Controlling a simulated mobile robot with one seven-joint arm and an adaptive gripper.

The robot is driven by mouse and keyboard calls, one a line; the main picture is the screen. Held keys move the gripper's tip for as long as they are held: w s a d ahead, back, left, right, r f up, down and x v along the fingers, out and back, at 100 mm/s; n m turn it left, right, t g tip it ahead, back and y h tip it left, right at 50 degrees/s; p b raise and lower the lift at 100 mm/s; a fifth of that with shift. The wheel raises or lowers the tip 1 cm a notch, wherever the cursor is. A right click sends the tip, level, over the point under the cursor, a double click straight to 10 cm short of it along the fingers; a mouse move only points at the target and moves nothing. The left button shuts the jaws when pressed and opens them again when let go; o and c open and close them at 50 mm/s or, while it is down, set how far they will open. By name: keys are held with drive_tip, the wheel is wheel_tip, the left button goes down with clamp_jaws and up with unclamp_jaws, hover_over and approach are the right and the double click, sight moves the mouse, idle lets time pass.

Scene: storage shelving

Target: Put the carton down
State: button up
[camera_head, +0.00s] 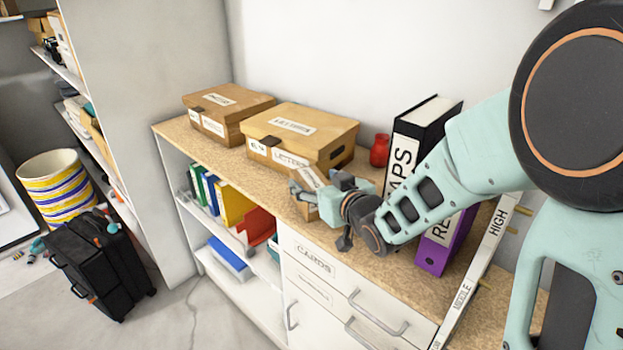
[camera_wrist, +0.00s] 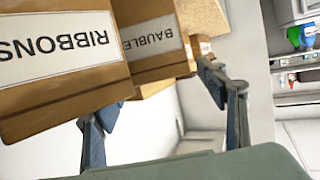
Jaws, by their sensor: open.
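A small brown carton (camera_head: 303,209) with a white label stands on the cork-coloured counter, partly hidden behind my gripper (camera_head: 318,198). In the wrist view my gripper (camera_wrist: 158,90) is open, with its two dark blue fingers spread. A brown carton lettered RIBBONS (camera_wrist: 70,90) fills the upper left there, overlapping the left finger. A second brown carton, lettered BAUBLE with the end cut off (camera_wrist: 150,68), shows beyond it between the fingers. The lettering is upside down in this view. I cannot tell whether a finger touches either carton.
A lidded LETTERS box (camera_head: 320,138) and another lidded box (camera_head: 222,120) stand at the back left of the counter. A red jar (camera_head: 380,150), a black binder (camera_head: 432,115) and a purple binder (camera_head: 437,245) stand to the right. Drawers (camera_head: 330,275) lie below the front edge.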

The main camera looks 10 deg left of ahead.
drive_tip(key=v, duration=0.9)
drive_tip(key=shift+s+p, duration=0.15)
drive_tip(key=shift+p, duration=0.2)
drive_tip(key=shift+d, duration=0.1)
